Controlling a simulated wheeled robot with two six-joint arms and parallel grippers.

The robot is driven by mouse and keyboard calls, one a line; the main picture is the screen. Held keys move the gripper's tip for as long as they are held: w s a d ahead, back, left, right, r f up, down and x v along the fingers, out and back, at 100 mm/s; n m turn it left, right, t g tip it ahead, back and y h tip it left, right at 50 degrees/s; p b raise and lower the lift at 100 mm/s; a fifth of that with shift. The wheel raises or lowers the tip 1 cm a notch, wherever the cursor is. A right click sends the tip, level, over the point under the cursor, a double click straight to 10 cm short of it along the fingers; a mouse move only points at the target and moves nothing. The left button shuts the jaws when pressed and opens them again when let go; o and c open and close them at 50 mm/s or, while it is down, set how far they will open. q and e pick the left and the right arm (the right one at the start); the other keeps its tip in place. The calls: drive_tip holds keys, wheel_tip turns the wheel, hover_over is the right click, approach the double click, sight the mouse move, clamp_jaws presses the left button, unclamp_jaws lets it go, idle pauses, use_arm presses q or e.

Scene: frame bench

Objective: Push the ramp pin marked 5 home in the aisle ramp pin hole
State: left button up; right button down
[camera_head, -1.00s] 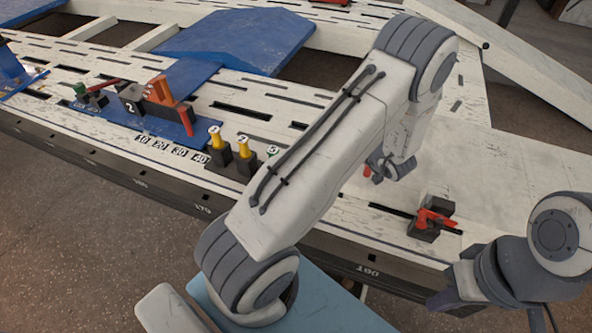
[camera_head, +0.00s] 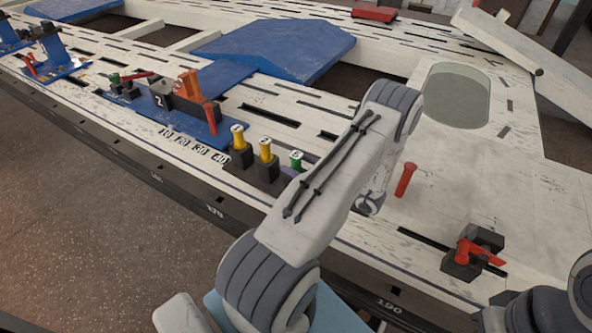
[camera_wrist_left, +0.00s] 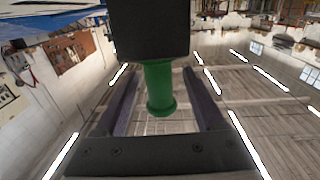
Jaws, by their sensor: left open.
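The green pin (camera_head: 296,160) marked 5 stands in a dark block at the right end of a row with two yellow-headed pins. In the left wrist view, the green pin (camera_wrist_left: 160,95) extends from a black block (camera_wrist_left: 150,28), between the two fingers of my left gripper (camera_wrist_left: 160,76). The fingers are open, with gaps on both sides of the pin. In the head view my left arm hides most of that gripper. I cannot make out the aisle ramp pin hole. My right arm shows at the lower right edge; its fingers are not clear.
Yellow-headed pins (camera_head: 238,137) stand close left of the green one. A blue plate (camera_head: 175,115) carries a block marked 2 and an orange part (camera_head: 189,84). A red handle (camera_head: 405,180) and a black clamp with a red lever (camera_head: 472,252) are on the right. Bare bench lies between them.

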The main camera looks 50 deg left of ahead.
use_arm(q)
drive_tip(key=x, duration=0.3)
drive_tip(key=shift+a+r, duration=0.1)
drive_tip(key=shift+a, duration=0.15)
drive_tip(key=shift+c, duration=0.4)
clamp_jaws()
drive_tip(key=shift+r, duration=0.1)
